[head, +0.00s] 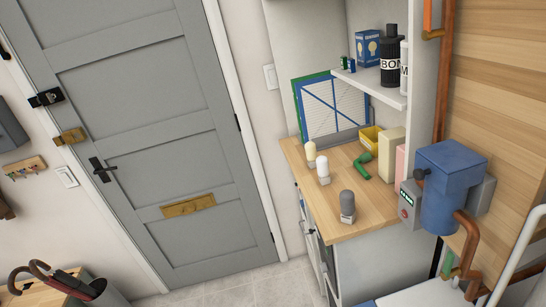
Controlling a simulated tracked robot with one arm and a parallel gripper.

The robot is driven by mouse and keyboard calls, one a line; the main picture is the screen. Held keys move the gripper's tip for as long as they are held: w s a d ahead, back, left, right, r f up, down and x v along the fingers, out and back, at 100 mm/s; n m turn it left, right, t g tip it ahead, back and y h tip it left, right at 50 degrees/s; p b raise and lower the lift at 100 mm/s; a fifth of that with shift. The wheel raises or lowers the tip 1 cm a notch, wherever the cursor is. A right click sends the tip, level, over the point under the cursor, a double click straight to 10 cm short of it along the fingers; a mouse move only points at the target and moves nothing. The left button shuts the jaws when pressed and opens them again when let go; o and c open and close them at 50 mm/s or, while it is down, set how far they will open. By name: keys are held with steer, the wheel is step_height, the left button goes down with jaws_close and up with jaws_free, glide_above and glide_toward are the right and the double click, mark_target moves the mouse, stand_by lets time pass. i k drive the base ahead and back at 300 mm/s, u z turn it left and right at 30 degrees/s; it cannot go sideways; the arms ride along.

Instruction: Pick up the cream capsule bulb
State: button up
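A cream bulb (311,152) stands upright near the back left edge of the wooden counter (330,218). A white bulb (324,172) stands just in front of it, and a dark grey bulb (347,204) stands nearer the counter's front. The cream one looks capsule-shaped, but it is small in the picture. My gripper is not in view.
A green object (362,165), a yellow bin (372,138) and a cream box (391,152) are on the counter's right and back. A shelf (370,84) with bottles hangs above. A blue unit with pipes (448,185) stands at right. Floor before the door (150,120) is clear.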

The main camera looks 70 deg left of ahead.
mark_target(309, 147)
steer(key=u, duration=1.9)
steer(key=i, duration=1.4)
steer(key=z, duration=0.5)
